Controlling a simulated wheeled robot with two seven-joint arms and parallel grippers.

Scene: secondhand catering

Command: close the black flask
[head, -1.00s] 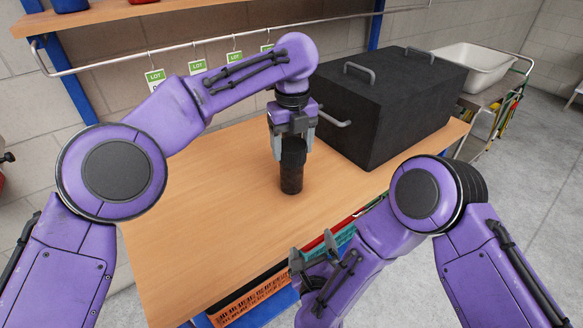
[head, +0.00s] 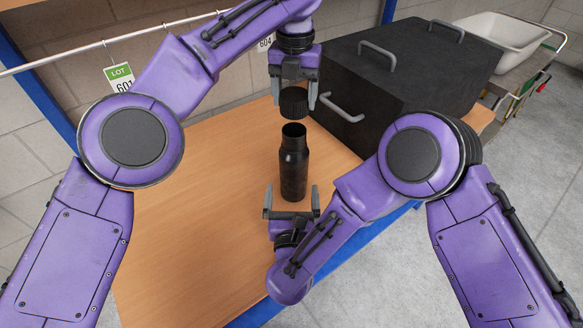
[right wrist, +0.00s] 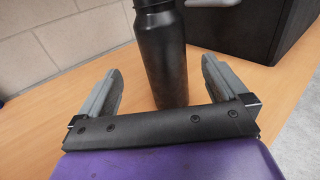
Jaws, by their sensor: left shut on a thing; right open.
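The black flask (head: 293,165) stands upright on the wooden table, its mouth open at the top. It also shows in the right wrist view (right wrist: 163,55), with its top cut off by the frame. My left gripper (head: 294,97) is shut on the black cap (head: 293,103) and holds it just above the flask's mouth, apart from it. My right gripper (head: 292,202) is open at the near side of the flask. In the right wrist view the right gripper (right wrist: 160,90) has its fingers spread, with the flask upright beyond and between them.
A large black box (head: 400,85) with grey handles stands to the right of the flask. The wooden table (head: 190,230) is clear to the left. A rail with lot tags (head: 121,77) runs along the wall behind. A white tub (head: 505,32) is at the far right.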

